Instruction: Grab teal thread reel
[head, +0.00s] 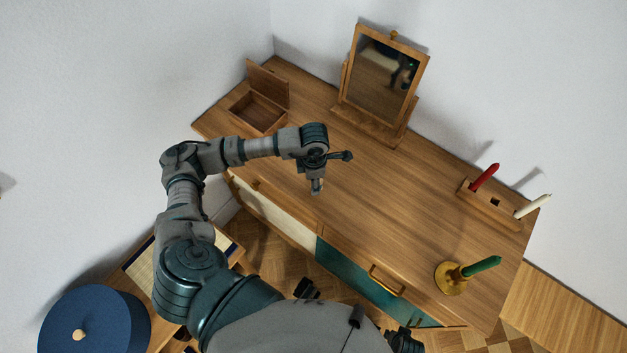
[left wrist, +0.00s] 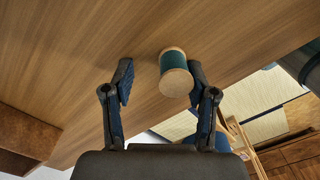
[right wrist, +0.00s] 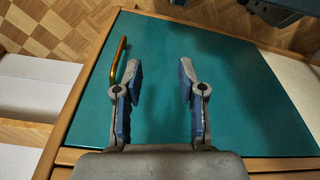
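The teal thread reel (left wrist: 174,70), with pale wooden ends, is on the wooden dresser top in the left wrist view. My left gripper (left wrist: 157,75) is open, with the reel in front of its fingers and nearer the right finger. I cannot tell whether that finger touches it. In the head view my left gripper (head: 332,172) is over the dresser top, and the reel cannot be made out clearly beside it. My right gripper (right wrist: 160,70) is open and empty in the right wrist view, facing a teal drawer front (right wrist: 155,100).
The dresser top (head: 400,195) holds an open wooden box (head: 258,112), a mirror (head: 385,75), a holder with red and white candles (head: 495,207), and a brass holder with a green candle (head: 452,278). A brass drawer handle (right wrist: 119,62) is left of my right gripper. The top's middle is clear.

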